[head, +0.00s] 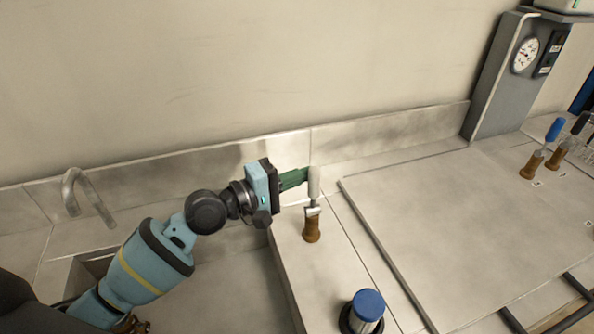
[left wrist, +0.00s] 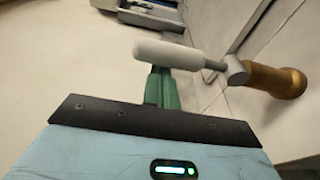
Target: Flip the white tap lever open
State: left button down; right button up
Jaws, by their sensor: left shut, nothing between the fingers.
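The white tap lever (head: 314,182) stands upright on a brass tap body (head: 311,228) on the bench. In the left wrist view the white lever (left wrist: 168,54) lies across the picture just past my fingertips, joined by a metal stem to the brass body (left wrist: 278,80) at the right. My left gripper (head: 305,174) is shut and empty, its green fingers (left wrist: 161,72) at the left side of the lever, touching it or very close. The fingertips are partly hidden behind the lever in the left wrist view. My right gripper is not in view.
A blue-capped cylinder (head: 367,305) stands at the front. A blue-lever tap (head: 545,145) and a black-lever tap (head: 568,140) stand at the right near a grey gauge panel (head: 497,80). A curved spout (head: 85,195) is at the left. The wall rises behind.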

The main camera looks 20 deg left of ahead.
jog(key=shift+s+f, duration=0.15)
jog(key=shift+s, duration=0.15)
